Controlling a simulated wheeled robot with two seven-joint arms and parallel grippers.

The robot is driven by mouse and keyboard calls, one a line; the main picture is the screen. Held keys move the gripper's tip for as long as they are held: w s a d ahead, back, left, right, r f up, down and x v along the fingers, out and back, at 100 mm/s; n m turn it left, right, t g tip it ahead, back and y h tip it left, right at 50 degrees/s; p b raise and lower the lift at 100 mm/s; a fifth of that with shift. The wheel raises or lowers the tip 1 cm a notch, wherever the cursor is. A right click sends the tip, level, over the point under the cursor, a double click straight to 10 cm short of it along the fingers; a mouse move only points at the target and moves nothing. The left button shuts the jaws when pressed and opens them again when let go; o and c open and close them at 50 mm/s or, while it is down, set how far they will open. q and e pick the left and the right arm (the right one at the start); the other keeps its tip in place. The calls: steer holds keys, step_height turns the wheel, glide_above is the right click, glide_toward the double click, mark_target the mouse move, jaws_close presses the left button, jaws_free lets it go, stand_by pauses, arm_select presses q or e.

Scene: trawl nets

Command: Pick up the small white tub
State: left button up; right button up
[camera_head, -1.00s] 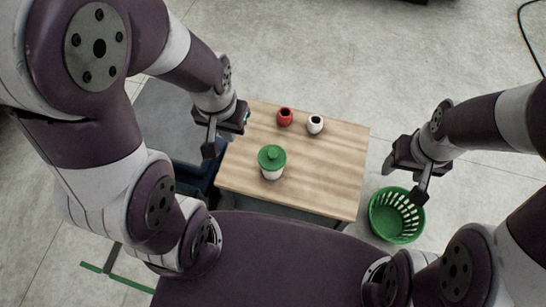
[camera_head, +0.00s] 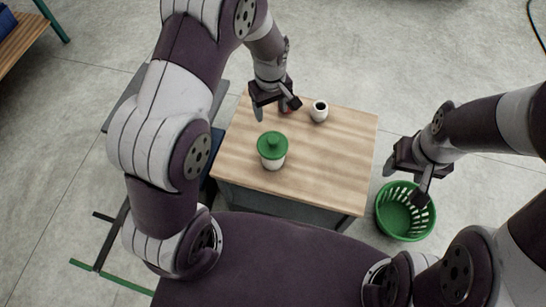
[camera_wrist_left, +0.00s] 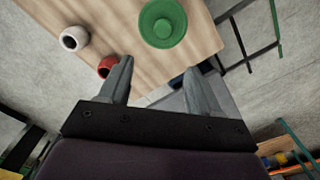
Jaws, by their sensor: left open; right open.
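The small white tub (camera_head: 320,111) stands at the back of the wooden table (camera_head: 340,180), its dark round opening facing up. It also shows at the left of the left wrist view (camera_wrist_left: 74,38). My left gripper (camera_head: 278,110) is open and empty over the table's back left part, left of the white tub and apart from it. In the left wrist view its two fingers (camera_wrist_left: 158,85) stand wide apart. My right gripper (camera_head: 405,185) is open and empty, right of the table and above the green basket.
A red tub (camera_head: 287,107) is mostly hidden behind my left gripper; it shows beside a finger in the left wrist view (camera_wrist_left: 107,66). A larger white jar with a green lid (camera_head: 272,150) stands nearer. A green basket (camera_head: 405,222) sits on the floor. The table's right half is clear.

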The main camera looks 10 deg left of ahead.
arm_select(q)
glide_above(273, 139)
steer(key=shift+n, duration=0.3)
steer(key=f, duration=0.7)
steer(key=shift+w+a+f+b, duration=0.1)
steer(key=shift+w+a+b, duration=0.2)
steer(key=shift+a+b, duration=0.1)
steer(key=f, duration=0.5)
steer(key=shift+s+d+f, duration=0.1)
steer(key=shift+s+d, duration=0.2)
steer(key=shift+d, duration=0.05)
jaws_close()
